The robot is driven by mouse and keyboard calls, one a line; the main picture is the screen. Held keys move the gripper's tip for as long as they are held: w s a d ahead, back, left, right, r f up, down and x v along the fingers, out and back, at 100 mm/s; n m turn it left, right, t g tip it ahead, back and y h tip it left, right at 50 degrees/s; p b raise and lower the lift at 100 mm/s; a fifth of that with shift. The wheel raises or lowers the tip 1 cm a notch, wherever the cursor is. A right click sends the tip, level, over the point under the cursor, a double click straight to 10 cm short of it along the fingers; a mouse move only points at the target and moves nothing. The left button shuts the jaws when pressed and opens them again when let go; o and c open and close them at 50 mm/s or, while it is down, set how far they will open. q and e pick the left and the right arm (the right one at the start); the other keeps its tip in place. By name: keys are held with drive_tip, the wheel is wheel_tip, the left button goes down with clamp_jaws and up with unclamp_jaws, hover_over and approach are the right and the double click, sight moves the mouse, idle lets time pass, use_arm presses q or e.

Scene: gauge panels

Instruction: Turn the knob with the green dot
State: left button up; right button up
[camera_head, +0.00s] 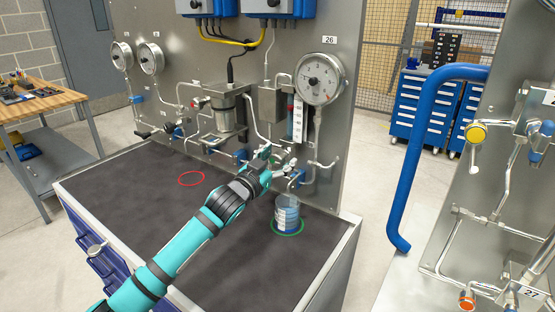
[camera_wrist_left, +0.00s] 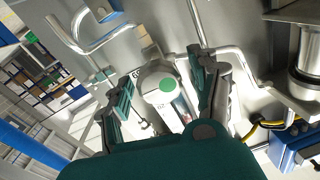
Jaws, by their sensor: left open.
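The knob with the green dot (camera_wrist_left: 166,86) shows in the left wrist view as a pale round knob with a green disc on its end. It lies between the two fingers of my left gripper (camera_wrist_left: 161,78), which are apart on either side of it. I cannot tell whether a finger touches it. In the head view my left gripper (camera_head: 274,156) is at the lower pipework of the panel, below the large gauge (camera_head: 321,78), and largely hides the knob. My right gripper is not in view.
Metal pipes and blue-handled fittings (camera_head: 297,177) crowd close around the gripper. A clear container (camera_head: 287,211) stands on a green ring on the dark worktop (camera_head: 130,210). A red ring (camera_head: 191,178) marks bare worktop. A blue bent pipe (camera_head: 408,170) stands to the right.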

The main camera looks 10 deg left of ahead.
use_arm(q)
drive_tip(key=v, duration=1.2)
drive_tip(key=shift+a+f, duration=0.1)
